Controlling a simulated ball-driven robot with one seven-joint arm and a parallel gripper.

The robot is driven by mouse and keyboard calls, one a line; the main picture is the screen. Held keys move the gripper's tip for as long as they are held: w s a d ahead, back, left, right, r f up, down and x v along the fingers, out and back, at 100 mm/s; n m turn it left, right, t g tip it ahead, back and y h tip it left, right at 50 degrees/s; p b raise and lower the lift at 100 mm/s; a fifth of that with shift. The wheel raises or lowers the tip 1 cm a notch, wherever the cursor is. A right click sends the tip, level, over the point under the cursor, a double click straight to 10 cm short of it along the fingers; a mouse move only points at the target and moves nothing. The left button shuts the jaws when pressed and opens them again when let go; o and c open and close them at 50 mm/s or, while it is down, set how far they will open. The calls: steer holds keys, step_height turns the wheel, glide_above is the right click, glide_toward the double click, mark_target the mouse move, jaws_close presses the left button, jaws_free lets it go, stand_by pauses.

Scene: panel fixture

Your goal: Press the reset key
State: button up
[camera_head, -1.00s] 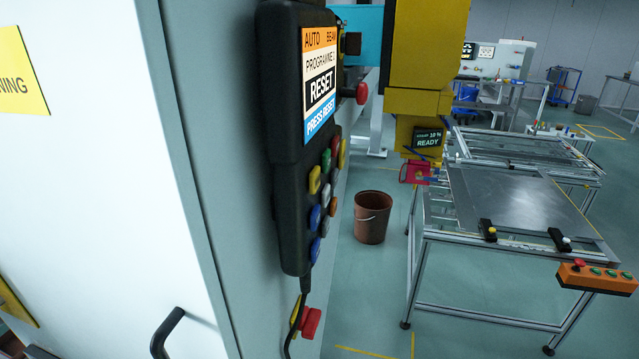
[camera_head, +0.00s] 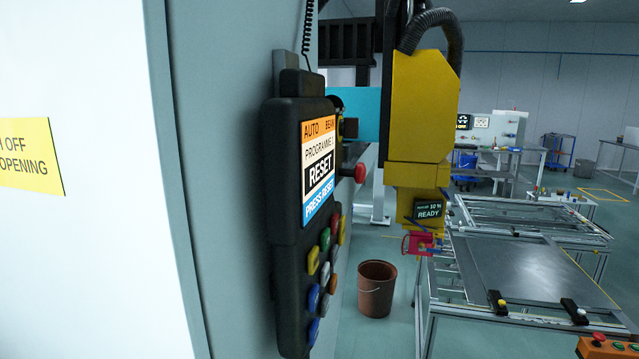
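A black control pendant (camera_head: 290,225) hangs on the side of a grey cabinet, seen at a steep angle left of centre in the head view. Its lit screen (camera_head: 319,170) reads AUTO, PROGRAMME, RESET and PRESS RESET. No key label is readable, so I cannot tell which one is the reset key. My gripper is not in view.
The grey cabinet (camera_head: 225,200) fills the left, with a yellow sign (camera_head: 30,158). A yellow machine head (camera_head: 420,110) with a READY display stands beyond the pendant. A red knob (camera_head: 360,173) sticks out behind it. A brown bucket (camera_head: 376,288) stands on the floor before a metal-framed table (camera_head: 520,275).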

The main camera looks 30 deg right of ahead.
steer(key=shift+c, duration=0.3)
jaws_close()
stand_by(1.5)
